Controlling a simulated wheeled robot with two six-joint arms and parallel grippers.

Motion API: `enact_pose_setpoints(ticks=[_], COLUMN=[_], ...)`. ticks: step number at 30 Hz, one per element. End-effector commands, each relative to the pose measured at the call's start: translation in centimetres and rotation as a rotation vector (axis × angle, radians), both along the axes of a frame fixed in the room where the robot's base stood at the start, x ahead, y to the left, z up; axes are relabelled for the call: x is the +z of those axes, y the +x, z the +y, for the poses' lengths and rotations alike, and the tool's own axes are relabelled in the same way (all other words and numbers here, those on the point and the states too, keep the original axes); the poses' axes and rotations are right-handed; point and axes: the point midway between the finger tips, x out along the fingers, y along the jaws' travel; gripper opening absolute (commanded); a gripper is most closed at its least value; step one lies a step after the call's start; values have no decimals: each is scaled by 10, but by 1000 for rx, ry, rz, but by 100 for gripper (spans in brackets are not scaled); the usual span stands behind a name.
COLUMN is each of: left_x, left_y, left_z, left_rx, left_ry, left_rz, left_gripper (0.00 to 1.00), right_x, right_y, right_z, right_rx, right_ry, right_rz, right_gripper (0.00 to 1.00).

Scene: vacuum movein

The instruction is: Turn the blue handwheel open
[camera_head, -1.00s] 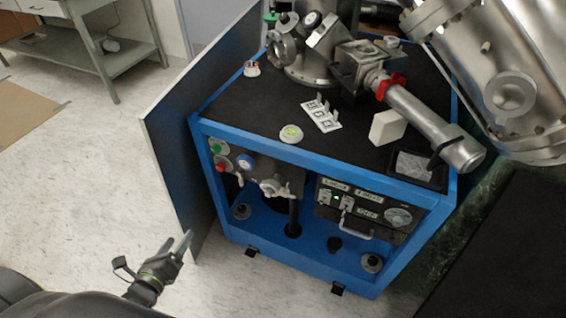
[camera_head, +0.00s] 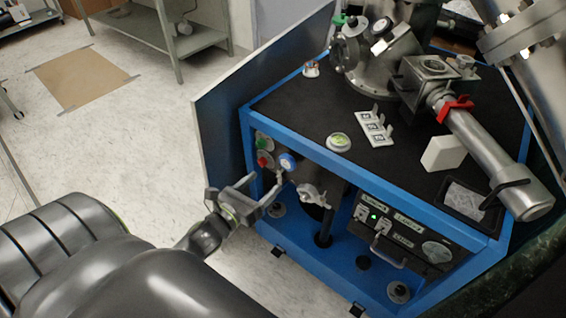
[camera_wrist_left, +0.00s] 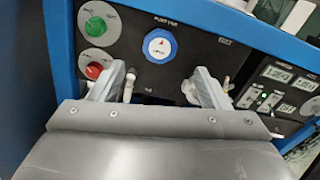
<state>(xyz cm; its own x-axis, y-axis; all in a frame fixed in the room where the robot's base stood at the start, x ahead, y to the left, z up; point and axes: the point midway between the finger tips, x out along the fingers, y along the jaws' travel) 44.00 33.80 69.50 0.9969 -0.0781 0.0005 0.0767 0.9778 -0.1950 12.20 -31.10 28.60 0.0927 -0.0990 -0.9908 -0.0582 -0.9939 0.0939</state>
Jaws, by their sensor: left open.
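The blue handwheel (camera_head: 288,161) is a small round blue knob with a white centre on the dark front panel of the blue-framed cart. It also shows in the left wrist view (camera_wrist_left: 160,46), just beyond the fingertips and a little above the middle of the gap between them. My left gripper (camera_head: 265,180) is open and empty in front of the panel, just left of and below the handwheel. Its two fingers also show in the left wrist view (camera_wrist_left: 160,76), spread apart, with no visible contact with the handwheel. My right gripper is out of view.
A green button (camera_wrist_left: 98,24) and a red button (camera_wrist_left: 95,69) sit left of the handwheel. A metal valve fitting (camera_head: 312,194) is to its right. An open side panel (camera_head: 225,115) stands left of the cart. Floor is clear farther left.

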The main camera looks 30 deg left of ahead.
Motion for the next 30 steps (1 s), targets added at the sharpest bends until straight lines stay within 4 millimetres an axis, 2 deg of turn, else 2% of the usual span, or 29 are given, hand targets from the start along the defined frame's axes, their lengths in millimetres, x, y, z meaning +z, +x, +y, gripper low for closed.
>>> enact_pose_setpoints(ticks=[9,15,21,28,30], left_x=[3,1,0,0,0], left_y=[57,82,92,92,92], left_z=[-5,-7,-7,-7,-7], left_rx=[0,0,0,0,0], left_ry=[-1,-1,-1,-1,-1], left_rz=[-1,-1,0,0,0], left_gripper=[70,70,70,70,64], right_x=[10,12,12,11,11], right_y=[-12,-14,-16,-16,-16], right_z=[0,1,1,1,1], right_rx=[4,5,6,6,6], right_ry=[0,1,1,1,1], right_rz=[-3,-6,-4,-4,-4], right_gripper=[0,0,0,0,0])
